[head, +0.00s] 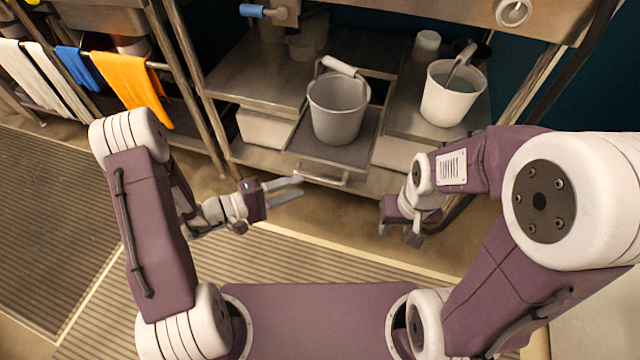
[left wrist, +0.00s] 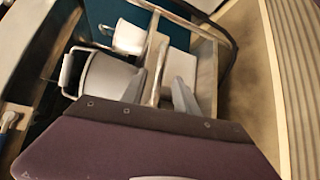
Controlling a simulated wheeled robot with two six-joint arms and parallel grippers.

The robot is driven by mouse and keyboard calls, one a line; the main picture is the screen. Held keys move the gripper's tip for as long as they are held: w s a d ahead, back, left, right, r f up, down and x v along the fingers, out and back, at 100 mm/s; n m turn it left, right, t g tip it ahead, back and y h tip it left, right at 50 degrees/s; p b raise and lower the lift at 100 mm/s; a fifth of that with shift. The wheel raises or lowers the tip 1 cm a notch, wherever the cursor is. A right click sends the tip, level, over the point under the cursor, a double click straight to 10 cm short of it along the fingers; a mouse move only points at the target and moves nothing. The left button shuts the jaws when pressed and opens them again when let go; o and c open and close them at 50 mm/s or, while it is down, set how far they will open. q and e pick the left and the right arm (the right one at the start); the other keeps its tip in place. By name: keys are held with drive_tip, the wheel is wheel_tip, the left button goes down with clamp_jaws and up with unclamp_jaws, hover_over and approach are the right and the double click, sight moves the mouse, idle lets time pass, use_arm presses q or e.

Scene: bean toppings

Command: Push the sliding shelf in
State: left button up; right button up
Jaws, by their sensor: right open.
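The sliding shelf (head: 352,153) is a flat metal tray in the middle of the steel unit, with a bar handle (head: 322,180) on its front edge. It sticks out forward between the fixed surfaces on either side. A grey bucket (head: 338,112) stands upright on it; it also shows in the left wrist view (left wrist: 104,80). My left gripper (head: 302,188) is open and empty, its fingers pointing right, close to the handle in the picture; contact cannot be told. Its fingers also show in the left wrist view (left wrist: 170,85). My right gripper (head: 401,233) is open and empty, right of the shelf front.
A white bucket (head: 451,93) with liquid and a utensil stands on the unit's right surface. White bins (head: 266,128) sit below. A metal post (head: 203,95) rises left of the unit. Towels (head: 130,83) hang farther left. The floor before the unit is clear.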

sight(320, 178)
use_arm(q)
drive_tip(key=b+x, duration=0.2)
drive_tip(key=x, duration=0.6)
clamp_jaws()
drive_tip(key=shift+s, duration=0.1)
idle(1.0)
